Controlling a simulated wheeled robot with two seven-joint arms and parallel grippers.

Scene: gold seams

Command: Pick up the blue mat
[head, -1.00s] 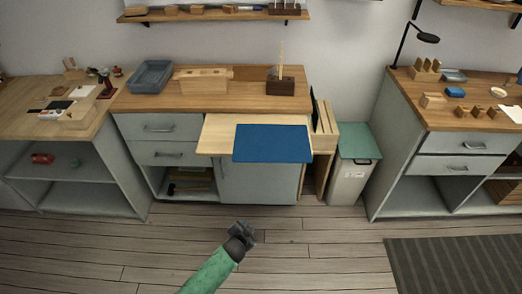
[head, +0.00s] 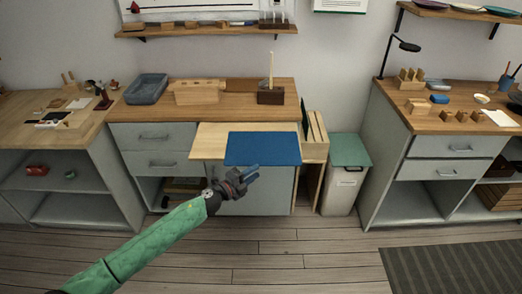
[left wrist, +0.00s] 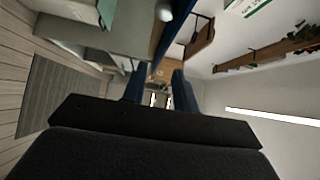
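The blue mat (head: 262,148) lies flat on the pale pull-out board (head: 208,140) of the middle workbench, its front edge at or past the board's front. A thin blue strip in the left wrist view (left wrist: 178,36) looks like the mat seen nearly edge-on. My left gripper (head: 252,173) is just in front of and slightly below the mat's front edge in the head view. Its blue fingers stand apart in the left wrist view (left wrist: 157,84), with nothing visible between them. I cannot tell whether it touches the mat. My right gripper is not in view.
A grey tray (head: 147,88), a wooden block (head: 196,92) and a dark holder (head: 271,96) stand on the bench behind the board. A bin with a green lid (head: 347,152) stands to the right. The floor in front is clear.

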